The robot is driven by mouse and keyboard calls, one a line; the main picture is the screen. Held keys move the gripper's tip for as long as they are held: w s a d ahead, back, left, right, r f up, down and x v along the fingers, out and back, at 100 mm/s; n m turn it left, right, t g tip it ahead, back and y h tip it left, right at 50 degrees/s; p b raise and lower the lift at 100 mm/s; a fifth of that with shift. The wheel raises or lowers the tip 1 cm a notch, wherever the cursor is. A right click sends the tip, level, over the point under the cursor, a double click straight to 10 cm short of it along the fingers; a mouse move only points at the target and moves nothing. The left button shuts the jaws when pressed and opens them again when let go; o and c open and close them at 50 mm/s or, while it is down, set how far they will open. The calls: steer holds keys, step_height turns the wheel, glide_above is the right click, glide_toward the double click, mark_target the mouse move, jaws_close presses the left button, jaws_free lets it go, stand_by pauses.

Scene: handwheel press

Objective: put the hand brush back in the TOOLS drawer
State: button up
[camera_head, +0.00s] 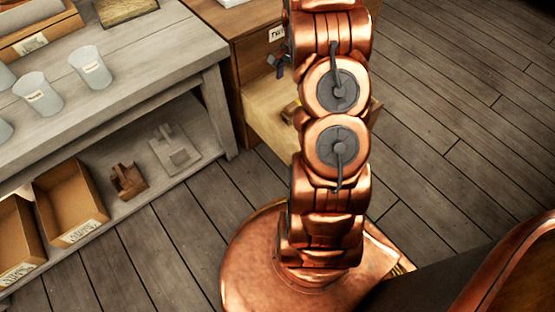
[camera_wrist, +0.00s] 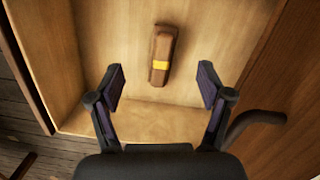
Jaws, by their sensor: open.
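A long brown wooden object with a yellow band, which looks like the hand brush (camera_wrist: 162,55), lies on the floor of an open, pale wooden drawer (camera_wrist: 125,118) in the wrist view. My gripper (camera_wrist: 162,85) is open and empty, with its two dark fingers apart over the drawer and just short of the brush. The brush lies in line with the gap between them, and nothing touches it. In the head view the open drawer (camera_head: 262,102) projects from a brown cabinet (camera_head: 245,48), partly hidden behind my arm. The label (camera_head: 277,32) above it is partly covered.
A dark curved handle (camera_wrist: 255,122) sticks out near my right finger. A grey workbench (camera_head: 150,62) with several cups stands on the left. Its lower shelf holds open boxes (camera_head: 68,200) and a small brown wooden piece (camera_head: 128,181). The plank floor at right is clear.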

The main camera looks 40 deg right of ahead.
steer(key=s+a+r+n+g, duration=0.1)
steer(key=s+a+r+n, duration=0.4)
steer(key=a, duration=0.5)
steer(key=s+a+r+n+g, duration=0.15)
steer(key=s+a+r, duration=0.25)
steer(key=a+r, duration=0.5)
steer(key=s+a+r+n, duration=0.1)
steer(key=s+a+n, duration=0.2)
steer(key=s, duration=0.4)
steer(key=s+a+r+n, duration=0.1)
steer(key=s+a+n, duration=0.2)
steer(key=s+a, duration=0.3)
steer(key=s+a+r+n+h, duration=0.1)
steer(key=s+a+n, duration=0.2)
steer(key=s, duration=0.6)
steer(key=shift+s+a+n+g, duration=0.2)
steer(key=shift+a+n+g, duration=0.2)
steer(key=shift+a, duration=0.35)
